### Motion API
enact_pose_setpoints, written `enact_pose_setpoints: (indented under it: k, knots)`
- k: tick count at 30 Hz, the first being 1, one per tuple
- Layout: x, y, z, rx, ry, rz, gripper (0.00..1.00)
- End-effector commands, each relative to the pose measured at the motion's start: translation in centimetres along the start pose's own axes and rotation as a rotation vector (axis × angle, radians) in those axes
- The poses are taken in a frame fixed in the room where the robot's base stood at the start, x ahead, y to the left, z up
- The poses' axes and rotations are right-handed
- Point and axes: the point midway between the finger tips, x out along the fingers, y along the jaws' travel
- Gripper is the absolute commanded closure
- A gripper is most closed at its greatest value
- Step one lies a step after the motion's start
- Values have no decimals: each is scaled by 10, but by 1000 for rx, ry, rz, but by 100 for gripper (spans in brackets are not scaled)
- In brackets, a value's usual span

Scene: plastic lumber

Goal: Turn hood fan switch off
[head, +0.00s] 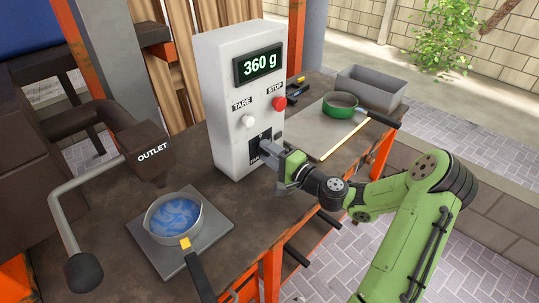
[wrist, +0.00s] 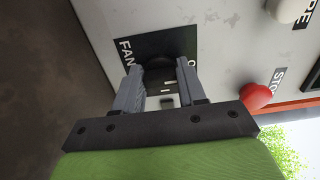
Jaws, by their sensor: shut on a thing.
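The hood fan switch is a dark piece (wrist: 158,62) on a black plate (wrist: 190,42) with white lettering that reads "FAN" in part. The plate (head: 254,158) is low on the front of the white control box (head: 225,100) in the head view. My gripper (head: 274,163) reaches it from the right. In the wrist view its two grey fingers (wrist: 158,72) stand on either side of the dark piece, shut on it. The fingers hide part of the plate, and I cannot tell which position the switch is in.
The box has a "360 g" display (head: 258,64), a white TARE knob (head: 247,121) and a red STOP button (head: 279,103) above the switch. A pan with blue material (head: 174,216) sits at the front left under the OUTLET block (head: 150,160). A green pan (head: 340,104) lies right.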

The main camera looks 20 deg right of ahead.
Motion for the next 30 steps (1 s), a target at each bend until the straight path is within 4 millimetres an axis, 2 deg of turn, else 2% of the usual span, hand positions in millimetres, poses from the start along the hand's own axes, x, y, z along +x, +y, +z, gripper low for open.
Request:
enact_pose_setpoints:
  k: [9, 10, 15, 24, 26, 30]
  knots:
    - [0, 2, 0, -4, -1, 5, 90]
    - [0, 2, 0, -4, -1, 5, 57]
    - [0, 1, 0, -3, -1, 4, 34]
    - [-4, 1, 0, -1, 0, 3, 34]
    - [-13, 1, -1, -1, 3, 4, 34]
    - [-49, 0, -2, 3, 6, 5, 34]
